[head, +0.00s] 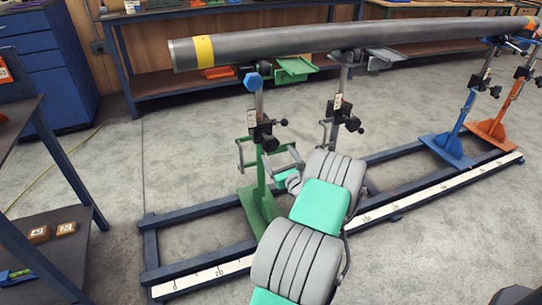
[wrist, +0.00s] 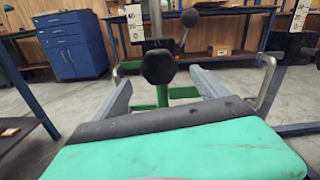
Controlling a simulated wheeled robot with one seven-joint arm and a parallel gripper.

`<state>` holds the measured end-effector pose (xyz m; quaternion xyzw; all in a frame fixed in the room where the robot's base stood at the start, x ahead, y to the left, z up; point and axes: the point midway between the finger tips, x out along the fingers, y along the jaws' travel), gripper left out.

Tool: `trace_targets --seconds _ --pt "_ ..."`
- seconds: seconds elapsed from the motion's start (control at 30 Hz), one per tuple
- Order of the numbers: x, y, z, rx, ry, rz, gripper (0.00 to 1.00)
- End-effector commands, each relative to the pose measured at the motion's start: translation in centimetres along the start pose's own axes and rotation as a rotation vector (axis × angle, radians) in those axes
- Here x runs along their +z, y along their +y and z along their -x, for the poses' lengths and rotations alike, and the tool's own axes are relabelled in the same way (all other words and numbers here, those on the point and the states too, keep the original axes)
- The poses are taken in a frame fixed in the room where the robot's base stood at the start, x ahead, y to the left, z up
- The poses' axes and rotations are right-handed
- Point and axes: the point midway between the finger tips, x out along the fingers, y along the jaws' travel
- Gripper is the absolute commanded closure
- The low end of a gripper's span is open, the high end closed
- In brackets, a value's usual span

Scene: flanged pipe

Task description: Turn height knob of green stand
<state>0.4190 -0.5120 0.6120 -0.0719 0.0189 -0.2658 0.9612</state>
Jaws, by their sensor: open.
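The green stand (head: 262,207) stands on the left part of the blue frame; its post carries a black clamp block (head: 262,131). A dark round knob (wrist: 158,66) faces me on the block in the wrist view. A lever with a black ball (wrist: 189,17) sticks up to its right; the ball also shows in the head view (head: 284,122). My gripper (head: 281,156) is open and empty, just in front of and a little below the block. In the wrist view its fingers (wrist: 160,78) spread to either side, with the knob between and beyond them. Contact is not visible.
A long grey pipe (head: 330,38) with a yellow band lies above the stands. A grey stand (head: 337,110) is close on the right; blue (head: 447,145) and orange (head: 492,130) stands are farther right. A dark shelf table (head: 50,250) is at left.

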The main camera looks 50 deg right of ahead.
Motion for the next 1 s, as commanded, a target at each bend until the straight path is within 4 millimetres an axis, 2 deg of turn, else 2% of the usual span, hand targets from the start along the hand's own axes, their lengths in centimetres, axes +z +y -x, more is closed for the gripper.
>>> trace_targets --seconds 0.3,0.4,0.7,1.0 --pt "0.1 0.2 -5.8 0.005 -0.001 0.007 0.16" --pt "0.2 0.1 -6.9 0.003 -0.001 0.007 0.16" --pt "0.3 0.1 -7.3 0.003 0.001 0.006 0.17" --pt "0.3 0.1 -7.3 0.003 0.001 0.007 0.42"
